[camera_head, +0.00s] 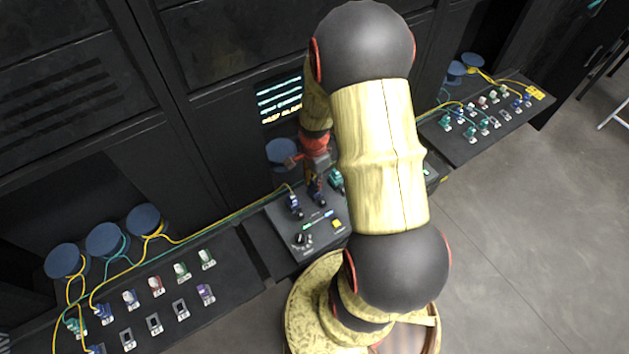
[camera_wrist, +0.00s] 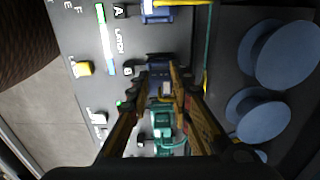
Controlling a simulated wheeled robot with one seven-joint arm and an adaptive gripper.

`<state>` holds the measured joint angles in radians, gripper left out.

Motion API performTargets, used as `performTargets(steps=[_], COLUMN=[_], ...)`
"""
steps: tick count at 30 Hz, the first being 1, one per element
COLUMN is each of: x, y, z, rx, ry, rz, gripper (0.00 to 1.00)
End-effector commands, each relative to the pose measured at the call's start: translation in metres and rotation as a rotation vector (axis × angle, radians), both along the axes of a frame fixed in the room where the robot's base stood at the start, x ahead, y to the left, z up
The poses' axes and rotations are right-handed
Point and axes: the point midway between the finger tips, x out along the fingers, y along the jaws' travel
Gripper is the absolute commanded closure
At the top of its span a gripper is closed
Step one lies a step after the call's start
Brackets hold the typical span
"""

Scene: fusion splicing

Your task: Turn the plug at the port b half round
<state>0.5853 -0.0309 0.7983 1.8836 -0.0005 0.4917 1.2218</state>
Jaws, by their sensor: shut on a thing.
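The panel (camera_wrist: 88,50) carries printed letters A and B in the wrist view. My gripper (camera_wrist: 160,74) is shut on the plug (camera_wrist: 165,90) at port b, beside the letter B; the fingers hide most of this plug, and how it is turned cannot be told. A blue plug (camera_wrist: 157,12) with a yellow cable sits at port A. In the head view my gripper (camera_head: 317,192) points down at the middle panel (camera_head: 283,238), just right of the blue plug (camera_head: 294,206) at port A.
The panel has a yellow button (camera_head: 337,223) and a dial (camera_head: 301,239). A left board (camera_head: 225,281) and right board (camera_head: 462,150) hold several plugs. Blue spools (camera_wrist: 285,52) and yellow cables (camera_head: 228,216) lie near.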

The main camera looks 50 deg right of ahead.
Motion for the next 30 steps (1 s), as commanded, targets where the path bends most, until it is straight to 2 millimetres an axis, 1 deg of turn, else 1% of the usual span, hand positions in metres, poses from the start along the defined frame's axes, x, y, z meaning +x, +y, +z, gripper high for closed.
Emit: performTargets(steps=[11,30], x=[0.000,0.000], y=[0.000,0.000], z=[-0.001,-0.011], rx=[0.000,0.000], ry=[0.000,0.000], rz=[0.000,0.000], gripper=[0.97,0.97])
